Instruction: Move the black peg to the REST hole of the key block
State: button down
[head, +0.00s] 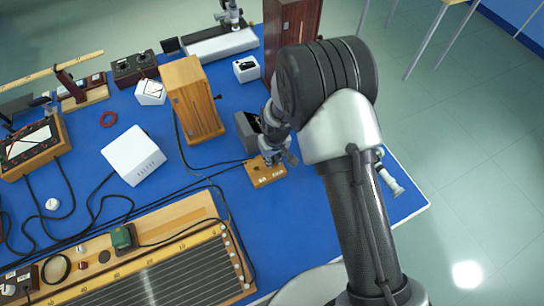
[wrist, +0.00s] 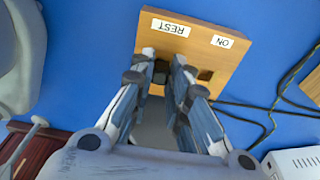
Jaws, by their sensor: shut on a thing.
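The key block (head: 266,175) is a small wooden block on the blue bench top. In the wrist view its face (wrist: 202,42) carries a REST label and an ON label, both upside down. My gripper (wrist: 163,60) is over the block on the REST side, with its fingers closed around the dark peg (wrist: 160,74). The peg is mostly hidden between the fingers, and I cannot tell how deep it sits in the REST hole. A dark square hole (wrist: 206,75) shows empty on the ON side. In the head view my gripper (head: 275,158) is at the block's back edge.
A dark grey box (head: 246,132) stands just behind the block, with a tall wooden case (head: 192,100) to its left. A black cable (head: 200,181) runs to the block's left side. The bench is clear to the block's right.

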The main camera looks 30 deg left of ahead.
jog(key=c, duration=1.4)
grip_release()
jog(key=shift+c, duration=0.2)
notch_tip(320, 180, up, 12)
jog(key=s+d, duration=0.1)
